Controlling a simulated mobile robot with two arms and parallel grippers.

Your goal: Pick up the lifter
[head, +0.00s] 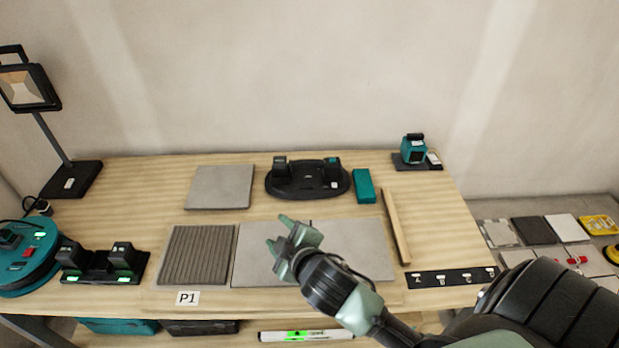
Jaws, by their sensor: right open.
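A black oval device with two raised posts (307,180) lies at the back middle of the table in the head view; it looks like the lifter, though I cannot be sure. A smaller black unit with two posts and green lights (103,263) stands at the left front. My right gripper (279,233) is open and empty, over the large light grey tile (355,250). It is in front of the oval device and apart from it. I cannot tell its exact height. My left gripper is not in view.
Around the wooden table (160,200) lie a grey tile (220,187), a ribbed tile (198,256), a teal block (364,186) and a wooden strip (396,226). A teal tool (413,149) stands back right, a lamp (29,88) and teal reel (27,255) at left.

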